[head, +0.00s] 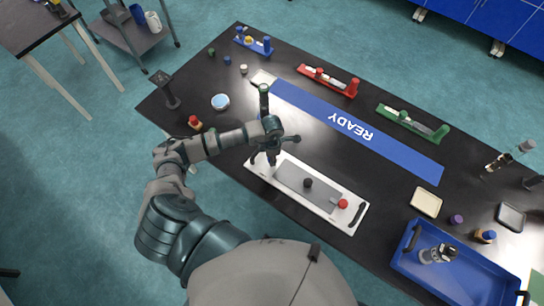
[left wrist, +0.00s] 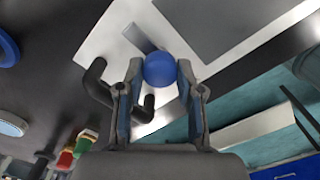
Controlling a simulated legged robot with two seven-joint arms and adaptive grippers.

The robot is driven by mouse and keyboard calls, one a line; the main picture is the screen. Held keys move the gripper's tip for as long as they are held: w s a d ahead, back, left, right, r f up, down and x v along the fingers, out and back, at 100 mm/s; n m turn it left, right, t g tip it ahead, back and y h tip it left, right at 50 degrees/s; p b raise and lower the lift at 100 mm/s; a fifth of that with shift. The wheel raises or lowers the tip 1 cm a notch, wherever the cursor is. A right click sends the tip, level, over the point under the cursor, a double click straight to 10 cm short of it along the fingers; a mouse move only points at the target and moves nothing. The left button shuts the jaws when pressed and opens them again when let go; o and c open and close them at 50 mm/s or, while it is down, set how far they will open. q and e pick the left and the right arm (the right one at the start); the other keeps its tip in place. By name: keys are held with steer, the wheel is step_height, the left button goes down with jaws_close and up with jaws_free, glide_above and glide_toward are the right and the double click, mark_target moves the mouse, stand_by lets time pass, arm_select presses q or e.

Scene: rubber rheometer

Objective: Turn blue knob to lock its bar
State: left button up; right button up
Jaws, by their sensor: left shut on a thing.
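My left gripper (head: 268,160) reaches down at the left end of a white plate (head: 258,177) on the black table. In the left wrist view its fingertips (left wrist: 160,75) are shut on the round blue knob (left wrist: 160,69), one finger on each side. In the head view the gripper hides this knob. A short grey bar (left wrist: 135,38) runs from the knob over the white plate (left wrist: 112,38). A large grey plate (head: 293,179) lies on the white one, with a black knob (head: 308,183) and a red knob (head: 343,204). My right gripper is not in view.
A black handle (left wrist: 93,82) stands close beside the left gripper's finger. A blue READY strip (head: 390,148) lies behind the plate. A red-capped bottle (head: 194,122) and a round dish (head: 220,102) stand left; a blue tray (head: 410,262) sits right.

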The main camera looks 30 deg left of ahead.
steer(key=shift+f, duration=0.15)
arm_select(q)
steer(key=shift+w+f+m+b, duration=0.1)
steer(key=shift+f+m+b, duration=0.1)
steer(key=shift+m+b, duration=1.05)
steer(key=m+b, duration=0.5)
steer(key=shift+f, duration=0.1)
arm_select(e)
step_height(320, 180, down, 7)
arm_select(q)
steer(key=m+b, duration=0.4)
steer(key=m, duration=0.1)
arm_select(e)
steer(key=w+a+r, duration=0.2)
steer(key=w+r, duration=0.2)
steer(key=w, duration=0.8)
arm_select(q)
steer(key=m+b, duration=0.2)
steer(key=shift+b, duration=0.35)
steer(key=m+b, duration=0.2)
steer(key=m, duration=0.1)
steer(key=shift+r+m, duration=0.25)
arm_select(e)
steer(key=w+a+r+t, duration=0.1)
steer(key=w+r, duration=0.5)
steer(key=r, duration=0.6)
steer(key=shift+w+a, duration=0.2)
arm_select(q)
steer(key=o, duration=1.2)
steer(key=shift+a, duration=0.1)
